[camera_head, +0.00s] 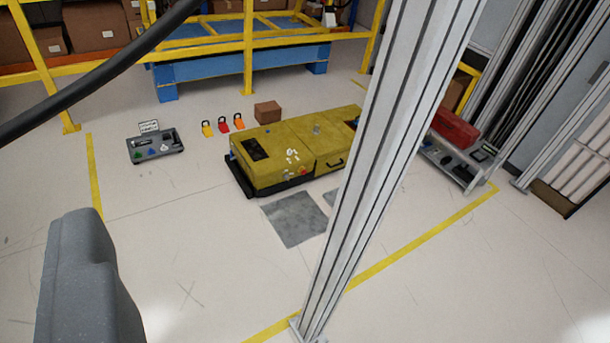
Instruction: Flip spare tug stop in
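A low yellow tug-like vehicle (325,142) with a black base stands on the floor in the middle of the view. It has a dark opening at its left end, a black handle on its side and small white marks on its near side. A small red-orange spot (304,172) shows low on that side; it is too small to tell whether it is a stop control. A grey rounded part (85,280), apparently of my gripper or arm, fills the lower left. No pair of fingertips shows, and nothing is seen held. It is far from the vehicle.
An upright metal profile (385,150) stands in front, hiding the vehicle's right end. A grey tray (160,153) with small parts, several coloured padlocks (223,125) and a brown box (268,112) lie behind. Yellow rails and a blue platform (215,70) close the back. Floor ahead-left is clear.

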